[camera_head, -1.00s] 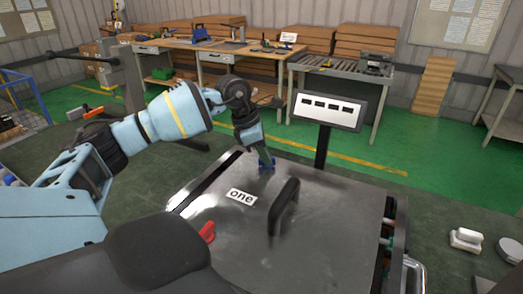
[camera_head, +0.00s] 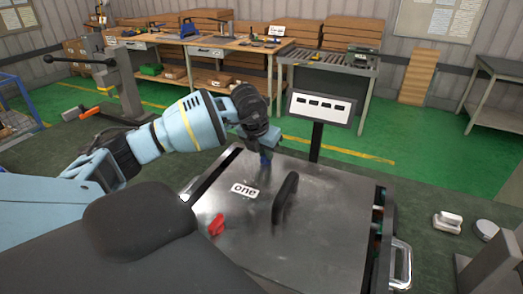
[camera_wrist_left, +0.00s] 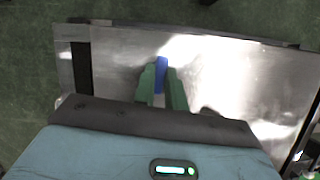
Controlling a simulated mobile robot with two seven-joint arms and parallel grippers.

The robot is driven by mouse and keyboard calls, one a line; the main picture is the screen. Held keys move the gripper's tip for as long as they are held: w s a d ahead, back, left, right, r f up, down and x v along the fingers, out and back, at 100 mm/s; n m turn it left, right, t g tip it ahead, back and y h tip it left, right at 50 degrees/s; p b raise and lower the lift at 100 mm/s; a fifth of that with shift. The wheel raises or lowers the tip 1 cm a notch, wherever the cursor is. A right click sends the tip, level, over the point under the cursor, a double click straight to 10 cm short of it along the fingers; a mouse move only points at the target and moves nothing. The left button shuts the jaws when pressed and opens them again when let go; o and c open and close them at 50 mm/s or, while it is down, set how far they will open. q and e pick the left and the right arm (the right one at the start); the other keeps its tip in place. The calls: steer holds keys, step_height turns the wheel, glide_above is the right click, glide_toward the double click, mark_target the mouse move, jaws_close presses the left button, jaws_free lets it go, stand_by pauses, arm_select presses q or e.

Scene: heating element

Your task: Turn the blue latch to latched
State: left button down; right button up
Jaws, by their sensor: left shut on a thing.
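The blue latch (camera_head: 265,162) is on the far part of the metal panel top (camera_head: 240,215), beyond the black handle and the "one" label. Only a small part of it shows in the head view. In the left wrist view the blue latch (camera_wrist_left: 161,66) sticks out between two green fingers. My left gripper (camera_head: 265,151) comes down on it from above, and in the left wrist view my left gripper (camera_wrist_left: 161,80) is shut on it. The latch's base is hidden by the fingers. My right gripper is not in view.
A black handle (camera_head: 285,197) rises from the panel near the latch. A red latch (camera_head: 216,226) sits at the panel's near left, below the "one" label (camera_head: 244,190). A display on a post (camera_head: 321,108) stands behind the panel. Workbenches line the back wall.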

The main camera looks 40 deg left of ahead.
arm_select(q)
steer(key=shift+d+n, duration=0.1)
steer(key=shift+n, duration=0.5)
steer(key=shift+y, duration=0.3)
steer(key=c, duration=1.4)
jaws_free()
steer(key=shift+c, duration=0.2)
steer(key=a+v, duration=0.1)
steer(key=v, duration=0.6)
steer(key=shift+d+r, duration=0.4)
steer(key=shift+d, duration=0.15)
steer(key=shift+s, duration=0.1)
